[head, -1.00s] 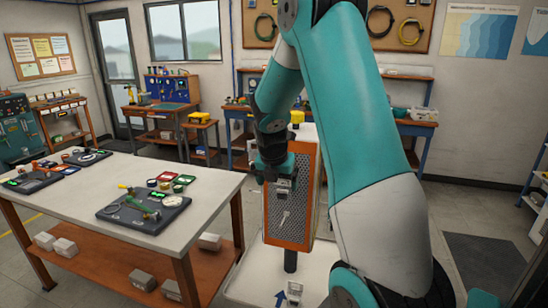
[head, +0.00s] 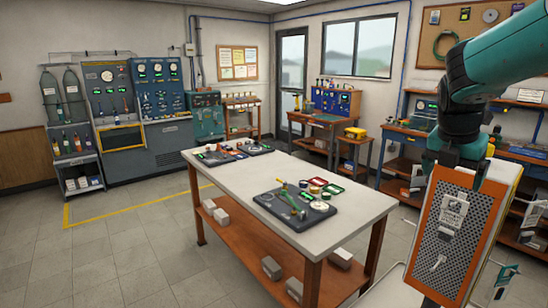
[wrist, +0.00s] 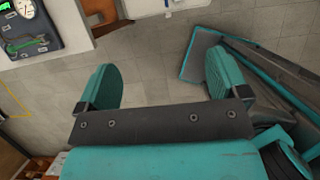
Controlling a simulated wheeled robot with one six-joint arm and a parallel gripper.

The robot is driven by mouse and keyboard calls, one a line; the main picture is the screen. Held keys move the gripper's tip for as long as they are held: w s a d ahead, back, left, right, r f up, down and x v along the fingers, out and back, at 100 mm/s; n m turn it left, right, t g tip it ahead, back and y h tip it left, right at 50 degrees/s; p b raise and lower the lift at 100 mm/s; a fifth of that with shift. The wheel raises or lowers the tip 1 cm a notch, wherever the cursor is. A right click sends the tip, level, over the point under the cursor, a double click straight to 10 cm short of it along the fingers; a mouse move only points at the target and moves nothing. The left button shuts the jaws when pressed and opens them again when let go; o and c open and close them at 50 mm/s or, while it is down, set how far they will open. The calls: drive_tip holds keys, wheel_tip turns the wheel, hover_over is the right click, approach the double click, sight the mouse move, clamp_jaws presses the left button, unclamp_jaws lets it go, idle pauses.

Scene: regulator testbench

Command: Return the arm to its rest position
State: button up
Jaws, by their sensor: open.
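My arm (head: 500,75) comes in from the right edge of the head view and bends down, with my gripper (head: 457,165) at the top of an orange-framed perforated panel (head: 480,240). In the wrist view my gripper (wrist: 164,85) has its two teal fingers wide apart. Nothing is between them but the view of the floor. In the head view the fingertips are hard to make out against the panel, and I cannot tell whether they touch it.
A white-topped table (head: 222,180) stands left of the panel, with a dark mat of parts (head: 295,207) on it. Gas bottles and gauge cabinets (head: 160,90) line the back left wall. Workbenches stand behind. The floor (head: 110,250) at left is clear.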

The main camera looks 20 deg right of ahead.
drive_tip(key=s+a+f+m+y, duration=0.1)
drive_tip(key=a+m, duration=0.1)
drive_tip(key=a, duration=0.5)
drive_tip(key=s+a+f+m+t+y+b, duration=0.1)
drive_tip(key=a+m+y, duration=0.15)
drive_tip(key=a, duration=0.45)
drive_tip(key=s+a+f+m+y, duration=0.1)
drive_tip(key=a+f+m, duration=0.15)
drive_tip(key=a, duration=0.45)
drive_tip(key=s+a+f+m+g+y+b, duration=0.1)
drive_tip(key=s+a+m+g+y, duration=0.1)
drive_tip(key=s+a+m, duration=0.6)
drive_tip(key=s+a+y, duration=0.1)
drive_tip(key=s+a, duration=0.5)
drive_tip(key=s, duration=0.1)
drive_tip(key=shift+f+g, duration=0.3)
drive_tip(key=shift+f, duration=0.05)
drive_tip(key=shift+w+a+y, duration=0.1)
drive_tip(key=shift+y, duration=0.15)
